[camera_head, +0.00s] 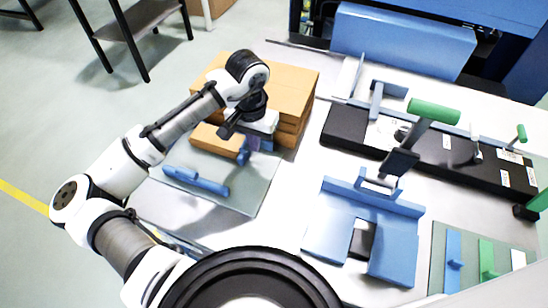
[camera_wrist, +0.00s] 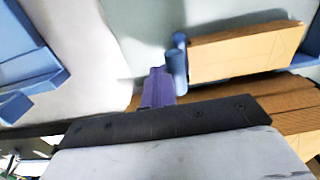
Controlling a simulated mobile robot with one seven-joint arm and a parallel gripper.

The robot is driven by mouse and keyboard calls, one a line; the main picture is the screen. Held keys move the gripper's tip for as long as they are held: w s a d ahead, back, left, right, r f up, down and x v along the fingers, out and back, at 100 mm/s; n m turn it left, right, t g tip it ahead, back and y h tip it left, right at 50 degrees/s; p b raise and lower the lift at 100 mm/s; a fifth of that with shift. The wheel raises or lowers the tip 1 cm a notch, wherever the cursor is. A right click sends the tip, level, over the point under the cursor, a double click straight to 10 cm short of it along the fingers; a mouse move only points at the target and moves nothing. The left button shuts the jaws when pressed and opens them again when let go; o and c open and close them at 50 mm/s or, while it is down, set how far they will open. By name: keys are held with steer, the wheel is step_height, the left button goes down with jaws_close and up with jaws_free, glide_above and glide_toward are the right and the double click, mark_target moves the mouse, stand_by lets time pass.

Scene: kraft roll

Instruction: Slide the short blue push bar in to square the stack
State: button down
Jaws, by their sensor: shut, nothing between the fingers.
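The short blue push bar (camera_wrist: 178,62) stands at the near end of a small cardboard stack (camera_wrist: 245,50) in the wrist view, with a rounded blue post on it. In the head view the bar (camera_head: 243,155) shows at the right end of the small stack (camera_head: 213,141). My gripper (camera_wrist: 157,88) has its purple fingers shut and empty, right beside the blue post; I cannot tell whether they touch. In the head view my gripper (camera_head: 253,142) is partly hidden by the wrist. A longer blue bar (camera_head: 205,184) lies along the front of the grey plate.
A larger brown cardboard pile (camera_head: 290,90) stands close behind my gripper. A blue slotted fixture (camera_head: 330,230) and a black bar device (camera_head: 440,150) with a green handle (camera_head: 433,110) are to the right. The grey plate (camera_head: 250,195) is bare at its front right.

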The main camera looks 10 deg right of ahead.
mark_target(239, 147)
steer(key=shift+w+a, duration=0.7)
steer(key=shift+a, duration=0.3)
steer(key=shift+w+a, duration=0.65)
steer(key=shift+a, duration=0.35)
steer(key=shift+d, duration=0.1)
steer(key=shift+s+d+p, duration=0.65)
steer(key=shift+s+d, duration=0.5)
steer(key=shift+d, duration=0.55)
steer(key=shift+s+d+p, duration=0.7)
steer(key=shift+s+d, duration=0.45)
steer(key=shift+d, duration=0.5)
steer(key=shift+s+d+p, duration=0.65)
steer(key=shift+s+d, duration=0.5)
steer(key=shift+d, duration=0.55)
step_height(239, 147, up, 7)
steer(key=p, duration=0.4)
steer(key=shift+p, duration=0.3)
